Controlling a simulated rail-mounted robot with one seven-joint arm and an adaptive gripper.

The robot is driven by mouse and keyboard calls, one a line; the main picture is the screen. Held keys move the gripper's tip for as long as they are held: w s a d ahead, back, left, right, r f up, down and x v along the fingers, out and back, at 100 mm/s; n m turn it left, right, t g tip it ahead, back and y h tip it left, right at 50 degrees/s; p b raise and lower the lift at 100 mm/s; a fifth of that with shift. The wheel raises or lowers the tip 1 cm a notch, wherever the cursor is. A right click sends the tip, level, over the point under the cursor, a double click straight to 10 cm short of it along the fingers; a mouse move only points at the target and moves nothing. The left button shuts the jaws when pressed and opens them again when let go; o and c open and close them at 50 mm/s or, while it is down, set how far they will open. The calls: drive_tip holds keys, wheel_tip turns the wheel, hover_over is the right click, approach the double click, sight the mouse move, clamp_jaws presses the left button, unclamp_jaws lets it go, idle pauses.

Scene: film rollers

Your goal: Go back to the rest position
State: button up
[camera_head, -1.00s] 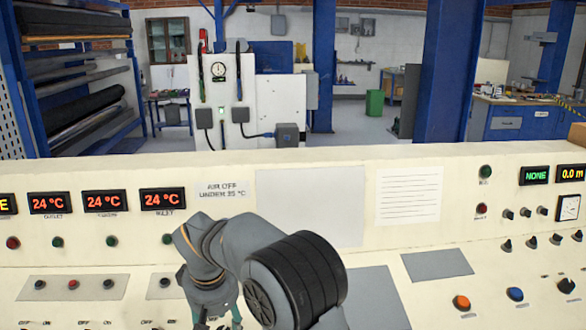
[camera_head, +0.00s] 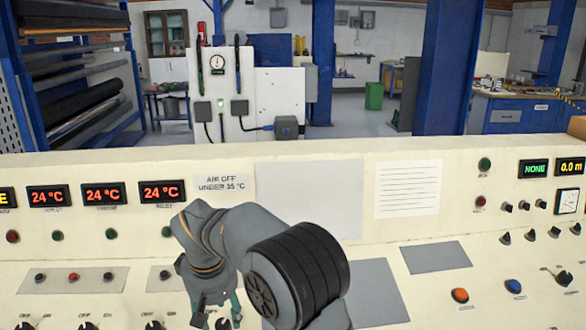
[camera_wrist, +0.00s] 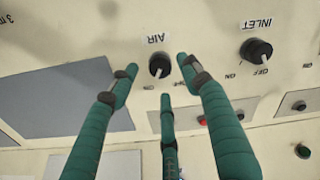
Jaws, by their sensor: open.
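My gripper (camera_head: 216,312) is open, with teal fingers pointing down at the sloped cream console (camera_head: 110,256). In the wrist view, the gripper (camera_wrist: 158,76) has its fingers spread about the black AIR knob (camera_wrist: 159,66), with nothing held. I cannot tell whether a fingertip touches the knob. The AIR knob also shows partly at the bottom of the head view (camera_head: 222,323), between the fingers. The bent grey arm is mine and hides part of the console's middle.
A black INLET knob (camera_wrist: 257,50) is beside the AIR knob. Red displays reading 24 °C (camera_head: 162,191) and a notice "AIR OFF UNDER 35 °C" (camera_head: 222,182) are on the upright panel. Orange (camera_head: 460,295) and blue (camera_head: 514,286) buttons sit to the right. Space above the console is open.

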sight(223, 323)
drive_tip(key=v, duration=0.8)
drive_tip(key=x, duration=1.1)
drive_tip(key=shift+d+f, duration=0.1)
drive_tip(key=shift+f, duration=0.25)
drive_tip(key=shift+w+r+n+p, duration=0.15)
drive_tip(key=shift+r+n+p, duration=0.1)
drive_tip(key=shift+n+p, duration=0.5)
drive_tip(key=n+p, duration=0.3)
drive_tip(key=n, duration=0.1)
drive_tip(key=shift+r, duration=0.15)
drive_tip(key=n+p, duration=0.2)
drive_tip(key=n, duration=0.1)
drive_tip(key=shift+p, duration=0.3)
drive_tip(key=n+p, duration=0.2)
drive_tip(key=n, duration=0.1)
drive_tip(key=shift+r+n, duration=0.25)
drive_tip(key=shift+n, duration=0.1)
drive_tip(key=v, duration=0.8)
